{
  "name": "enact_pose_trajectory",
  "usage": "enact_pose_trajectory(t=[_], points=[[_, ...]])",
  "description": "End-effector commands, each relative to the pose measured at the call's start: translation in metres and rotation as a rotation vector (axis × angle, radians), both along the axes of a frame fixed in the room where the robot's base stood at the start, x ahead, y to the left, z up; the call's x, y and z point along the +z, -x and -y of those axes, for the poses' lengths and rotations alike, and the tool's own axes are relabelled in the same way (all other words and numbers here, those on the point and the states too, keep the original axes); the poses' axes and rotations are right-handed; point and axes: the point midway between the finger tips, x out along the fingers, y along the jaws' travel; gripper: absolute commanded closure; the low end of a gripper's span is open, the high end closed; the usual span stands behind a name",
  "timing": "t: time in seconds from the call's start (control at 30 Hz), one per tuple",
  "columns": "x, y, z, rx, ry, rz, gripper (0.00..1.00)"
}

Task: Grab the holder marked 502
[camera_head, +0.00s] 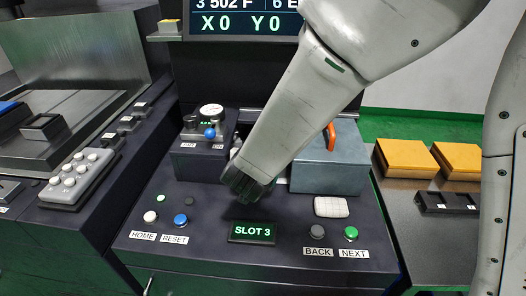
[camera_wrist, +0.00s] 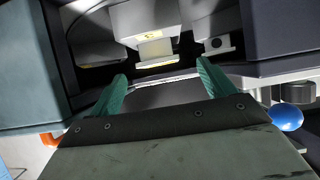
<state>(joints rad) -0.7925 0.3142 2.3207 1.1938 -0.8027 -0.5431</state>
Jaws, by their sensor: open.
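No 502 marking is readable on any holder in these views. The screen (camera_head: 245,18) at the top of the head view reads "3 502 F" and "X0 Y0". In the wrist view, my gripper (camera_wrist: 162,70) has its two green fingers spread, with nothing held between them. A pale block with a yellow label (camera_wrist: 155,48) sits just beyond the fingertips, between grey blocks (camera_wrist: 215,30); I cannot tell its marking. In the head view my gripper (camera_head: 247,184) reaches down over the console, between the gauge box and the blue-grey box.
The blue-grey box (camera_head: 330,170) with an orange handle stands close right of my gripper. The gauge box (camera_head: 200,158) with a blue knob (camera_head: 210,133) is close left. Yellow blocks (camera_head: 405,155) lie on the right table.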

Motion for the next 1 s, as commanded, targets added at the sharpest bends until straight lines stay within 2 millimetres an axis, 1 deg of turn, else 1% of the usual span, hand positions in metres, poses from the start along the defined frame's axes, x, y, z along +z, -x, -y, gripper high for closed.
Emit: enact_pose_trajectory(t=[0.1, 0.27, 0.43, 0.53, 0.63, 0.8, 0.83, 0.87, 0.9, 0.97, 1.0], points=[[-0.006, -0.013, 0.003, -0.005, -0.001, 0.0, 0.18], [-0.01, -0.025, 0.004, -0.004, -0.001, 0.0, 0.18], [-0.016, -0.049, 0.008, -0.004, -0.001, -0.001, 0.18], [-0.023, -0.062, 0.008, -0.004, -0.001, -0.001, 0.18], [-0.026, -0.068, 0.008, -0.001, -0.003, -0.001, 0.18], [-0.026, -0.067, 0.008, -0.001, -0.003, 0.0, 0.18], [-0.026, -0.067, 0.008, -0.001, -0.003, 0.0, 0.23], [-0.026, -0.067, 0.008, -0.001, -0.003, 0.0, 0.32], [-0.026, -0.067, 0.008, -0.001, -0.003, 0.0, 0.43], [-0.026, -0.067, 0.008, -0.001, -0.003, 0.0, 0.6], [-0.026, -0.067, 0.008, -0.001, -0.003, 0.0, 0.71]])
